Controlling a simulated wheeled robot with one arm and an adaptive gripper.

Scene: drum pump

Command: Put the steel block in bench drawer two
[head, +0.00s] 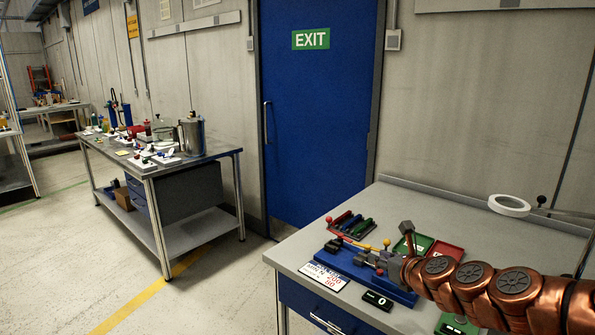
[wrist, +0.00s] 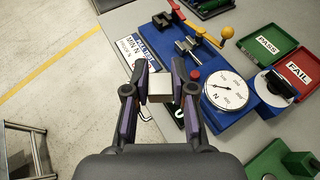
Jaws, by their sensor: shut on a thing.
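The steel block (wrist: 160,90) is a small pale grey block. It sits between the two fingers of my gripper (wrist: 160,78) in the wrist view, and the gripper is shut on it. The gripper is near the front edge of the near bench (head: 450,215). In the head view my copper-coloured arm reaches in from the right, and I cannot make out the block there. A blue drawer front (head: 310,308) with a pale handle (head: 327,324) shows under the near bench and looks shut. No drawer number is readable.
A blue test fixture (head: 365,270) with a round dial (wrist: 229,92) stands close to the gripper. Green PASS (wrist: 268,45) and red FAIL (wrist: 299,72) trays lie beyond. A white tape roll (head: 509,206) lies at the back. Another bench (head: 215,152) stands left; open floor lies between.

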